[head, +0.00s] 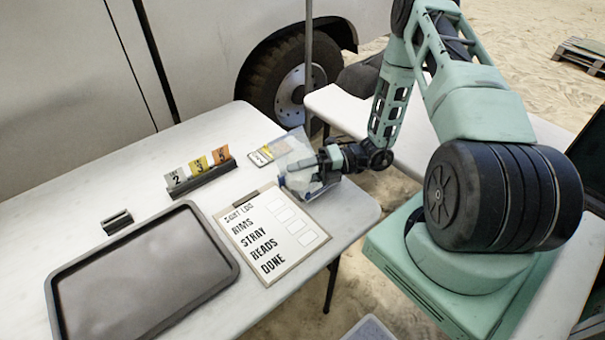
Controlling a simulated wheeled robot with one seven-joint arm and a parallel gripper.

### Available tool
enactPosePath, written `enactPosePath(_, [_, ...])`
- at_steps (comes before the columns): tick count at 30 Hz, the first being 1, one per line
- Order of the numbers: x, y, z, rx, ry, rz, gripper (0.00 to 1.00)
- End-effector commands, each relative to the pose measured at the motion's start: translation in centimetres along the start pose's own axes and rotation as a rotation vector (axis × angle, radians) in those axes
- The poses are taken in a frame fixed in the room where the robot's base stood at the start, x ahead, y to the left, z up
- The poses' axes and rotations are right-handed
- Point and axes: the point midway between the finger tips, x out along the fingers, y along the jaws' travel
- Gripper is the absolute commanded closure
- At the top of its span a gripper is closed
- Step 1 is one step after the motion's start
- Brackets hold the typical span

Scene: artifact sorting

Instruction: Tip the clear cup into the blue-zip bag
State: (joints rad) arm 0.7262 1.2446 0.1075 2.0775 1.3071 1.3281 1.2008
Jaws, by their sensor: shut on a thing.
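My gripper (322,162) reaches in from the right over the far right part of the white table. It is shut on a see-through thing, which looks like the clear cup (291,150), seeming tilted. Just below is more clear material with blue bits at its lower edge, which looks like the blue-zip bag (302,187). The two clear shapes overlap, so I cannot tell their border, whether they touch, or what is inside either.
A clipboard (296,262) with a printed list lies in front of the gripper. A grey tray (226,262), a small black holder (117,221), a rack of numbered cards (202,177) and a yellow-marked card (259,157) share the table (85,200). A vehicle stands behind.

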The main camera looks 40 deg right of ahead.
Motion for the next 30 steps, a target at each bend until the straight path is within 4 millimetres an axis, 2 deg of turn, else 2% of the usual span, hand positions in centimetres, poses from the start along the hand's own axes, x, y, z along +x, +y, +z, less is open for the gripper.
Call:
enactPosePath(16, [-0.22,-0.56,0.56,0.068,0.001,0.029,0.64])
enactPosePath(30, [-0.34,-0.28,0.84,0.126,0.0,0.053,0.64])
